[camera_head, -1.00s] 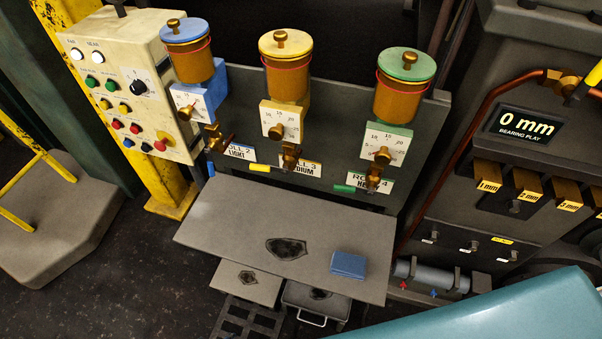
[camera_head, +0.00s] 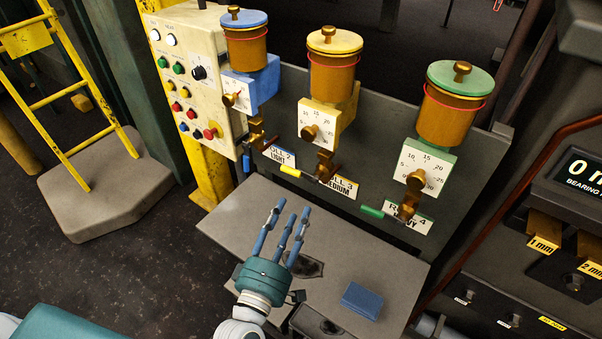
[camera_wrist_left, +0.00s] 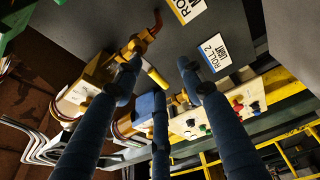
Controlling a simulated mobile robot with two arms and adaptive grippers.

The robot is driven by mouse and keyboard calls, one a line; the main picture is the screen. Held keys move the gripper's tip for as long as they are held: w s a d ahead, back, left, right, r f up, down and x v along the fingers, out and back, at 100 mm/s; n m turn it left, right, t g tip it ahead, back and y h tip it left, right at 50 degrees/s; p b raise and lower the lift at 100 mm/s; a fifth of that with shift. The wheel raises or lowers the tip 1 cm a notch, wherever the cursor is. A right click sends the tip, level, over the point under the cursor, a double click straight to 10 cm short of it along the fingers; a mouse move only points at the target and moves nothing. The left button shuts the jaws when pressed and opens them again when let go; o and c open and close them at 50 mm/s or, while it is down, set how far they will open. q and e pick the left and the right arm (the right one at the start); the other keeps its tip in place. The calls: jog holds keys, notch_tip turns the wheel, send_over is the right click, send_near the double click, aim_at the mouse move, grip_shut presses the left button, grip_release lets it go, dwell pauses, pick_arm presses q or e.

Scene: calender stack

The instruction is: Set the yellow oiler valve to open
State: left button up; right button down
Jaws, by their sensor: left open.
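The yellow oiler (camera_head: 332,78) is the middle one of three on the dark panel, with a yellow lid and an amber jar. Its brass valve (camera_head: 325,165) sits beside the ROLL 3 MEDIUM label. The yellow valve handle (camera_head: 290,172) points left from it, roughly along the panel. In the left wrist view the yellow handle (camera_wrist_left: 157,77) shows between the finger ends. My left gripper (camera_head: 291,210) has three spread blue fingers, open and empty, in front of the panel below the handle. Contact with the handle cannot be told. My right gripper is out of view.
The blue oiler (camera_head: 246,48) stands left and the green oiler (camera_head: 452,108) right. The grey shelf (camera_head: 245,218) lies below and carries a blue block (camera_head: 361,300). A button box (camera_head: 192,75) and yellow ladder (camera_head: 50,105) are farther left.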

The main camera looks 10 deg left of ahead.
aim_at(291, 172)
pick_arm(q)
jog(key=w+a+r+n, duration=0.1)
jog(key=w, duration=0.2)
jog(key=w+r+n+y, duration=0.1)
jog(key=w+r, duration=0.1)
jog(key=w, duration=0.2)
jog(key=w+a+r+n+t+y, duration=0.1)
jog(key=w, duration=0.2)
jog(key=shift+w+a+r, duration=0.2)
jog(key=shift+a, duration=0.15)
grip_shut()
